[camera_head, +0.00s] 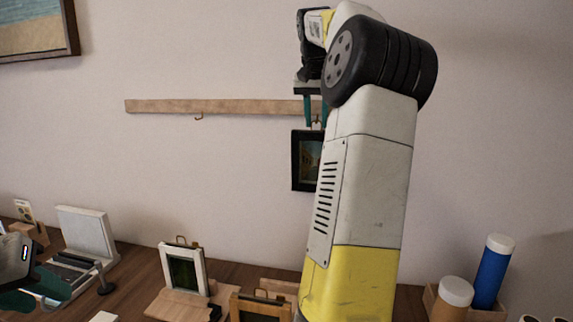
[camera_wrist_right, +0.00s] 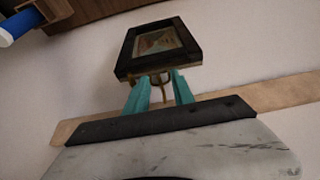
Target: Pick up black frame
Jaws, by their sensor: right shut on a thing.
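The black frame (camera_head: 306,161) holds a small dark painting and hangs upright against the wall, partly hidden behind my right arm. My right gripper (camera_head: 315,122) is above it with teal fingers pointing down. In the right wrist view the black frame (camera_wrist_right: 124,60) is just beyond the fingertips, and my right gripper (camera_wrist_right: 160,85) is shut on the brass hanger at its top. I cannot tell whether the hanger touches a rail hook. My left gripper (camera_head: 48,297) is at the lower left edge, its teal fingers apart, with nothing seen between them.
A wooden rail (camera_head: 160,106) with a bare hook (camera_head: 198,117) crosses the wall. On the table stand a white frame (camera_head: 184,270), a wooden frame (camera_head: 260,308), a white panel (camera_head: 86,232), and a blue bottle (camera_head: 491,275) beside a white-lidded jar (camera_head: 452,298).

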